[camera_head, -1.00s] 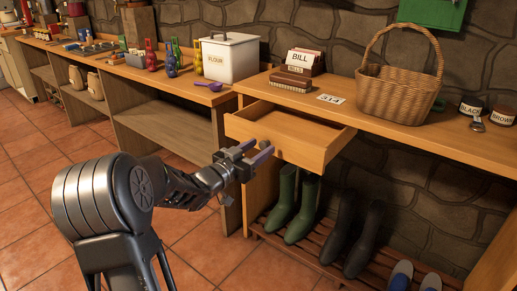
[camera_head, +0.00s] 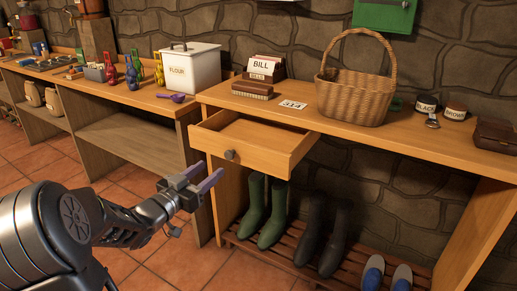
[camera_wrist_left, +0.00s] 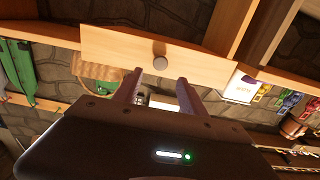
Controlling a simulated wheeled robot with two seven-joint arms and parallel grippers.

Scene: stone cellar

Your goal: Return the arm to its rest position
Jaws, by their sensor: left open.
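My left arm comes in from the lower left of the head view. Its gripper (camera_head: 203,180) is open and empty, in front of the bench and below the drawer. The wooden drawer (camera_head: 265,157) stands pulled out of the bench, with a dark round knob (camera_head: 230,155) on its front. In the left wrist view the two fingers (camera_wrist_left: 158,88) stand apart, and the drawer front (camera_wrist_left: 120,50) with its knob (camera_wrist_left: 160,63) is beyond them, not touched. My right gripper is not in view.
On the bench (camera_head: 390,140) stand a wicker basket (camera_head: 352,98), a bill box (camera_head: 266,68), a brush (camera_head: 252,90) and jars. A flour tin (camera_head: 190,66) stands on the left bench. Green boots (camera_head: 272,215) and dark boots stand on a slatted rack below. Tiled floor is open at left.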

